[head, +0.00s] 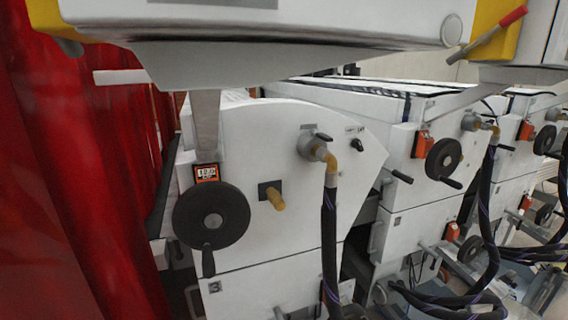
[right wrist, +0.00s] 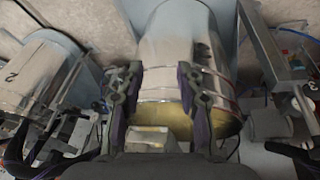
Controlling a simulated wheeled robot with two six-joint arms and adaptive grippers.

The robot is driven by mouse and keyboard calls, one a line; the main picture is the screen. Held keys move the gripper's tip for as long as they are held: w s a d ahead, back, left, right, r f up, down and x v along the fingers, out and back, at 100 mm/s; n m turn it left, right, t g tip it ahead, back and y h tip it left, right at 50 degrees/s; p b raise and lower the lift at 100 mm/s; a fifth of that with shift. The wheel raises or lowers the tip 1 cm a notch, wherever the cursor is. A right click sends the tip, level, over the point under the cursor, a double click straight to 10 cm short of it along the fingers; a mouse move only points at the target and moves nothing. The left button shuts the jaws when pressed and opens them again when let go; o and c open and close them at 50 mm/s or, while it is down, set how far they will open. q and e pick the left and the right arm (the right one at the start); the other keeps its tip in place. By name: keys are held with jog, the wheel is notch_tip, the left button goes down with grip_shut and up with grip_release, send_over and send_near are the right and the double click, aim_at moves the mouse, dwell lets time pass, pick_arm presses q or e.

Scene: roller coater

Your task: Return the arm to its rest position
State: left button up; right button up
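My right gripper (right wrist: 158,72) shows in the right wrist view. Its two dark fingers stand apart with nothing between the tips. Beyond the fingers is a large shiny metal cylinder (right wrist: 185,40) with a yellowish lower end; I cannot tell how far off it is. Neither of my grippers shows in the head view, and my left gripper is in no view. In the head view the roller coater (head: 300,215) is a white machine with a black handwheel (head: 212,217), a small counter with an orange frame (head: 206,173) and a dark hose (head: 329,240).
A red curtain (head: 80,170) hangs along the left in the head view. A white housing (head: 270,20) overhangs the top. More white units with handwheels (head: 443,159) and hoses stand to the right. In the right wrist view, metal brackets (right wrist: 275,60) flank the cylinder.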

jog(key=s+a+f+g, duration=0.1)
jog(key=s+a+f, duration=0.1)
jog(key=s, duration=0.8)
jog(key=s+a+f+g, duration=0.1)
jog(key=s+a+f, duration=0.2)
jog(key=s, duration=0.6)
jog(key=shift+s+f+g, duration=0.35)
jog(key=shift+s+g, duration=0.05)
jog(key=shift+a, duration=0.1)
